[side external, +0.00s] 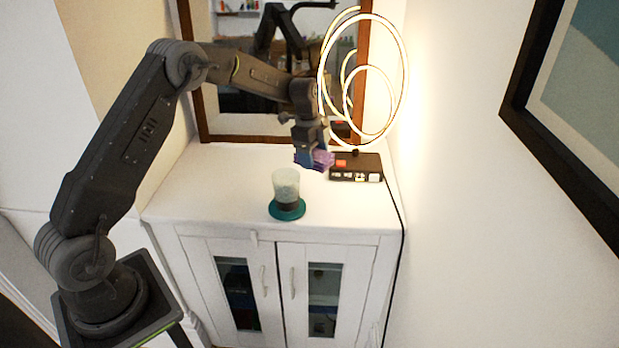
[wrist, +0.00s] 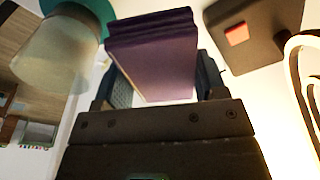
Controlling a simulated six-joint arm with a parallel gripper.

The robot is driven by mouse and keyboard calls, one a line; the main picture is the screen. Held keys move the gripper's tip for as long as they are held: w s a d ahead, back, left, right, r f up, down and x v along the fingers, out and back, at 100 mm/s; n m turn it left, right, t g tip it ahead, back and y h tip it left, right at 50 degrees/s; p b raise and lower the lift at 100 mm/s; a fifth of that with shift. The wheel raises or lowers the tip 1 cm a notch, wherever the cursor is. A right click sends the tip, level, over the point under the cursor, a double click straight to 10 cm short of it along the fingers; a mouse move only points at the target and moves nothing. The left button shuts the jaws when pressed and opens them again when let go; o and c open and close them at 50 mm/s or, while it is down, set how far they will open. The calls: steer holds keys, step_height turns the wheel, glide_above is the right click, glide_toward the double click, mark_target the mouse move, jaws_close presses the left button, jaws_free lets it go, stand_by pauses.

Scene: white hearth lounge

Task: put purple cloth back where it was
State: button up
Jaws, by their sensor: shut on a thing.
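The purple cloth (side external: 318,160) is a folded, layered block. My gripper (side external: 312,150) is shut on it and holds it over the white cabinet top, near the back right. In the wrist view the cloth (wrist: 152,52) stands out between the two fingers of my gripper (wrist: 160,85), its layers at the far end. I cannot tell exactly how high it is above the cabinet top.
A frosted cup (side external: 286,184) stands on a teal round base (side external: 287,210) on the white cabinet (side external: 220,190). A black box (side external: 356,174) with an orange patch sits close right of the cloth. A glowing ring lamp (side external: 404,75) and a mirror (side external: 200,90) stand behind.

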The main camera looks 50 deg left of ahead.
steer(key=s+a+r+n, duration=0.1)
steer(key=s+a+n, duration=0.15)
steer(key=a, duration=0.55)
steer(key=s+a+r+n, duration=0.1)
steer(key=s+a+n, duration=0.15)
steer(key=a, duration=0.55)
glide_above(305, 172)
steer(key=shift+n+t+y, duration=0.3)
steer(key=shift+n+t, duration=0.1)
step_height(305, 172, down, 7)
steer(key=shift+s+a, duration=0.1)
steer(key=shift+s, duration=0.05)
steer(key=shift+f, duration=1.95)
steer(key=shift+f, duration=0.1)
steer(key=o, duration=0.9)
